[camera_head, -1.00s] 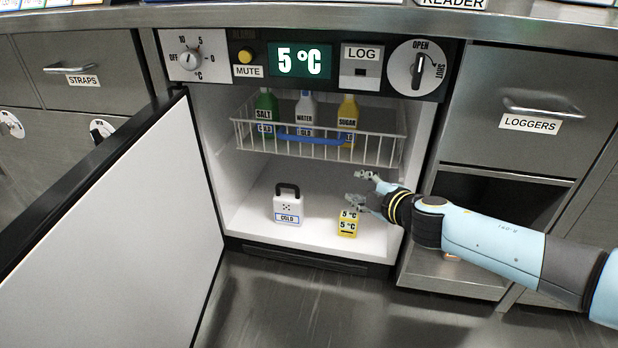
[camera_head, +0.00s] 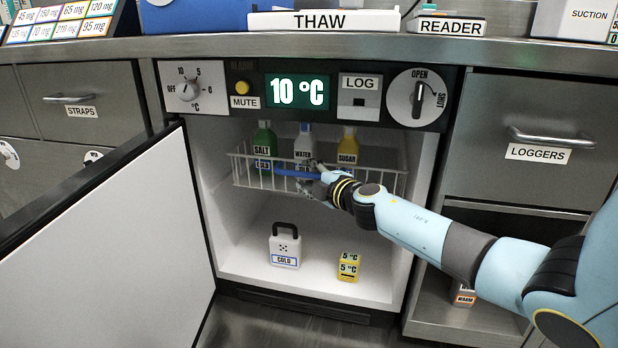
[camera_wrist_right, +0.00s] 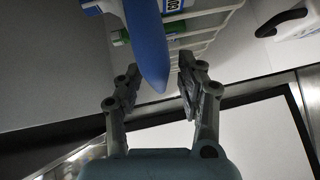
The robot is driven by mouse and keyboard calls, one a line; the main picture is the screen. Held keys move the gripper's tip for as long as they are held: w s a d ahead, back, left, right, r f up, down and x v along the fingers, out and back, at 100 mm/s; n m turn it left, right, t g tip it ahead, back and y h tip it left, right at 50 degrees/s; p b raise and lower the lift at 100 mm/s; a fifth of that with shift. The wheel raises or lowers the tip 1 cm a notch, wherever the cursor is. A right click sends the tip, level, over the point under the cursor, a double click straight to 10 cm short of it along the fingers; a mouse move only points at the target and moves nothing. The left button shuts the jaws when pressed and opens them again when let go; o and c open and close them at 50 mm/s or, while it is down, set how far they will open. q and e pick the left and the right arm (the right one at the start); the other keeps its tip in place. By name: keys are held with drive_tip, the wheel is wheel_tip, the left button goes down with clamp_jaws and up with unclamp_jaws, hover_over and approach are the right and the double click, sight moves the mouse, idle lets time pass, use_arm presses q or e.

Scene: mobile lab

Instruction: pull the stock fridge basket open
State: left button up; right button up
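The stock fridge basket (camera_head: 238,168) is a white wire basket in the upper part of the open fridge. Its blue handle bar (camera_head: 285,171) runs along the front. Inside stand a green SALT bottle (camera_head: 263,142), a white WATER bottle (camera_head: 304,143) and a yellow SUGAR bottle (camera_head: 348,146). My right gripper (camera_head: 312,175) is at the right part of the handle. In the right wrist view the blue handle (camera_wrist_right: 146,45) reaches between the two open fingers (camera_wrist_right: 158,92), with gaps on both sides. My left gripper is not in view.
The fridge door (camera_head: 110,235) stands open at the left. A white COLD box (camera_head: 285,247) and a yellow 5 °C block (camera_head: 348,267) are on the fridge floor. The display (camera_head: 297,91) reads 10 °C. The LOGGERS drawer (camera_head: 540,120) is at the right.

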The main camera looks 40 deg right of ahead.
drive_tip(key=shift+w, duration=0.15)
clamp_jaws()
idle(0.4)
